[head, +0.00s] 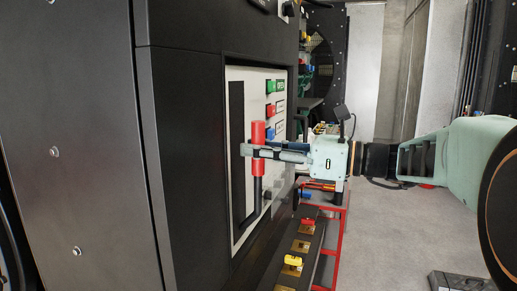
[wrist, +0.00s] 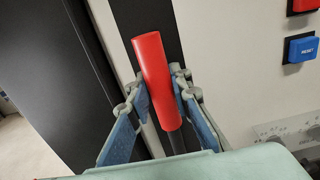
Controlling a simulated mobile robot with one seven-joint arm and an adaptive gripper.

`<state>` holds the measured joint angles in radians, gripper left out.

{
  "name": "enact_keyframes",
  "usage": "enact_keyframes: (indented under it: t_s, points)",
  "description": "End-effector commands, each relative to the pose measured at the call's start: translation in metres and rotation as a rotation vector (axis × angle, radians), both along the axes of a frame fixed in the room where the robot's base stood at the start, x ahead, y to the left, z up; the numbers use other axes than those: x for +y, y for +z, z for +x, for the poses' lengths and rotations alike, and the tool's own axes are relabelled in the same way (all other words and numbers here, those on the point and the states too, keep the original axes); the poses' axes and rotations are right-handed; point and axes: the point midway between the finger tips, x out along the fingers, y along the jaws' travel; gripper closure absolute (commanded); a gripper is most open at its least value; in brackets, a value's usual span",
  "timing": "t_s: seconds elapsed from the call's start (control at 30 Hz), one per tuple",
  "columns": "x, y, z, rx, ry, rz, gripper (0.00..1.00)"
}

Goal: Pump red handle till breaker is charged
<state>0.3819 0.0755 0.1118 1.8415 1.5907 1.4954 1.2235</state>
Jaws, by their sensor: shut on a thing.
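The red handle (head: 258,132) stands nearly upright on a dark lever shaft (head: 257,190) in front of the pale breaker panel (head: 276,190). My gripper (head: 250,151) reaches in from the right, its fingers closed around the handle's lower half. In the wrist view the red handle (wrist: 155,70) tilts slightly, with its top to the left, and my gripper's fingers (wrist: 160,92) are on both sides of it. The shaft continues below the fingers, and its lower end is hidden in the wrist view. I see no readable charge indicator.
Green (head: 271,86), red (head: 270,110) and blue (head: 269,132) buttons sit close to the handle; the blue one reads RESET in the wrist view (wrist: 302,48). A dark cabinet (head: 75,140) fills the left. A red-framed stand (head: 335,235) is below my gripper. Grey floor lies to the right.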

Motion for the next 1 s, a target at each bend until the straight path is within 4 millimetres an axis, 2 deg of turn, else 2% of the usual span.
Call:
enact_keyframes:
  t_s: [0.2,0.37,0.6,0.77,1.0]
  points:
    - [-0.039,-0.017,-0.013,0.005,-0.003,-0.002,1.0]
    - [-0.055,-0.025,-0.019,0.005,-0.003,-0.003,1.0]
    - [-0.093,-0.055,-0.033,0.007,-0.004,-0.002,1.0]
    - [-0.102,-0.063,-0.037,0.004,-0.002,-0.003,1.0]
    - [-0.128,-0.104,-0.046,0.007,-0.004,-0.002,1.0]
